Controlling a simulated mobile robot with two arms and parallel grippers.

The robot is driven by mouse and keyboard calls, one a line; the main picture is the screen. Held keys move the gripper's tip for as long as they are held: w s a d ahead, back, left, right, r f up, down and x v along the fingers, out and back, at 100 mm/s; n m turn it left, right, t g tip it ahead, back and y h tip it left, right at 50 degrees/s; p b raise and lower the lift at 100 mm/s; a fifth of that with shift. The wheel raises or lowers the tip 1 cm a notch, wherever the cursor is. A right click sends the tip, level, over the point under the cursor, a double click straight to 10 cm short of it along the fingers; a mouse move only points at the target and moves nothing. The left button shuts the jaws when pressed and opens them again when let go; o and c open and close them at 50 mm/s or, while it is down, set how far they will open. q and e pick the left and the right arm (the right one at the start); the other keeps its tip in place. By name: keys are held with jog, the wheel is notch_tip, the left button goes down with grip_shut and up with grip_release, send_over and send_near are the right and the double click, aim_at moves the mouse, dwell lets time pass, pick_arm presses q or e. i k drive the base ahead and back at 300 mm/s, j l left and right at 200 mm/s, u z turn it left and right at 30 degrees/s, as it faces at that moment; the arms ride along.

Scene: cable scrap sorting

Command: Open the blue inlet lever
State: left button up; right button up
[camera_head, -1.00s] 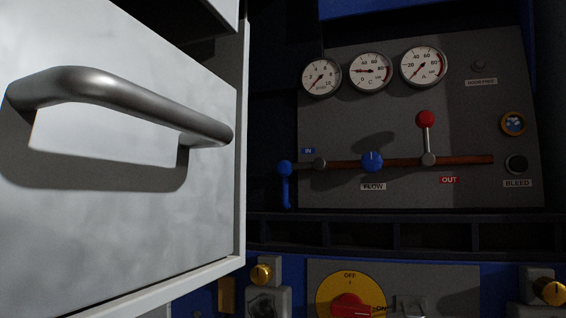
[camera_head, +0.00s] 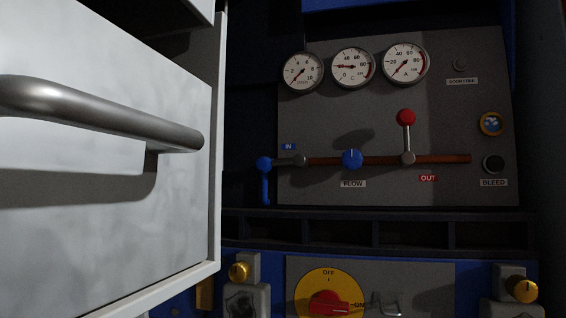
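The blue inlet lever (camera_head: 265,180) is at the left end of a copper-coloured pipe (camera_head: 440,159) on a grey panel, by the blue IN label (camera_head: 288,147). Its round blue knob (camera_head: 264,163) is level with the pipe, and a blue part hangs down below it. A blue FLOW knob (camera_head: 352,159) sits mid-pipe. A lever with a red ball (camera_head: 405,117) stands upright above the OUT label (camera_head: 428,178). Neither of my grippers shows in the head view, so I cannot see whether they are open or shut.
A large white drawer-like front (camera_head: 105,230) with a thick metal bar handle (camera_head: 110,120) fills the near left, close to the inlet lever. Three gauges (camera_head: 353,67) are above the pipe. A yellow dial with a red knob (camera_head: 330,302) and brass knobs (camera_head: 238,272) are below.

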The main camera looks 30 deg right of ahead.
aim_at(264, 164)
jog(key=k+l+z, duration=0.2)
jog(key=z, duration=0.25)
jog(key=k+l+z, duration=0.1)
jog(key=l+z, duration=0.4)
jog(key=k+l+z, duration=0.1)
jog(key=l+z, duration=0.15)
jog(key=z, duration=0.2)
